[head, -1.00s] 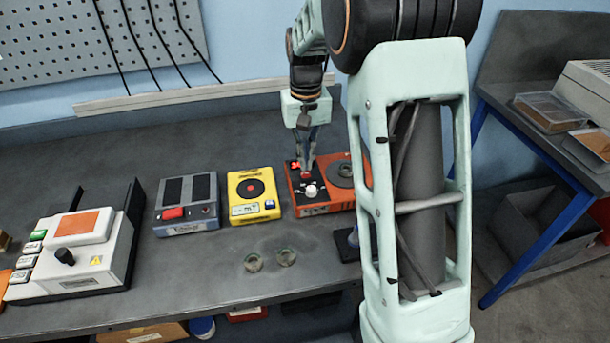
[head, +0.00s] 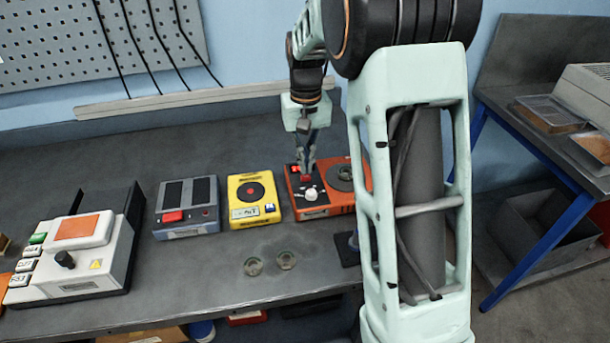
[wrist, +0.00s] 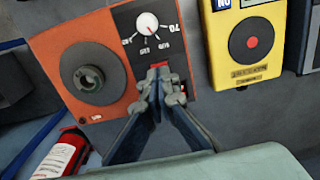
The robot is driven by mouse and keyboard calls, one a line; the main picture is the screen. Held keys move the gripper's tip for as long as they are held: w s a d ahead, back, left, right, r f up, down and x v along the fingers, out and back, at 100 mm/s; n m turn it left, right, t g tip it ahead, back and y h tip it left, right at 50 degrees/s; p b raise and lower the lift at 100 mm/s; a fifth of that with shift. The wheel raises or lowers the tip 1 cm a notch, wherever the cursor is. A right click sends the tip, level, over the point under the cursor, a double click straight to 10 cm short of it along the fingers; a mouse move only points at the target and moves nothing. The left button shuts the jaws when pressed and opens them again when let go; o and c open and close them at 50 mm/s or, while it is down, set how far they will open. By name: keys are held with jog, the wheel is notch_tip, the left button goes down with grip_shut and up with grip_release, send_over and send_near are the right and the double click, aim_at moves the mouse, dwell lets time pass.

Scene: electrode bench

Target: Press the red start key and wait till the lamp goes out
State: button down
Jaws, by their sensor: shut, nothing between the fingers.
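The orange device (head: 341,202) has a black panel with a white knob (head: 316,196). Its red key (head: 306,179) sits behind the knob and shows partly past my fingertips in the wrist view (wrist: 160,64). My gripper (head: 306,170) is shut and empty, pointing down with its tips at the red key. In the wrist view the tips (wrist: 160,76) cover part of the key; I cannot tell whether they touch it or how far it is pressed. A small red patch shows at the panel's back left; I cannot tell whether it is a lit lamp.
A yellow device (head: 240,219) stands close left of the orange one. Further left are a grey device (head: 204,213) with a red key and a white machine (head: 99,268). The front middle of the bench is otherwise clear.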

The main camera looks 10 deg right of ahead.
aim_at(306, 176)
jog(key=shift+f+b, duration=0.65)
jog(key=shift+f, duration=0.55)
dwell(0.6)
jog(key=shift+r+p, duration=2.45)
jog(key=shift+r, duration=0.7)
jog(key=shift+f, duration=0.1)
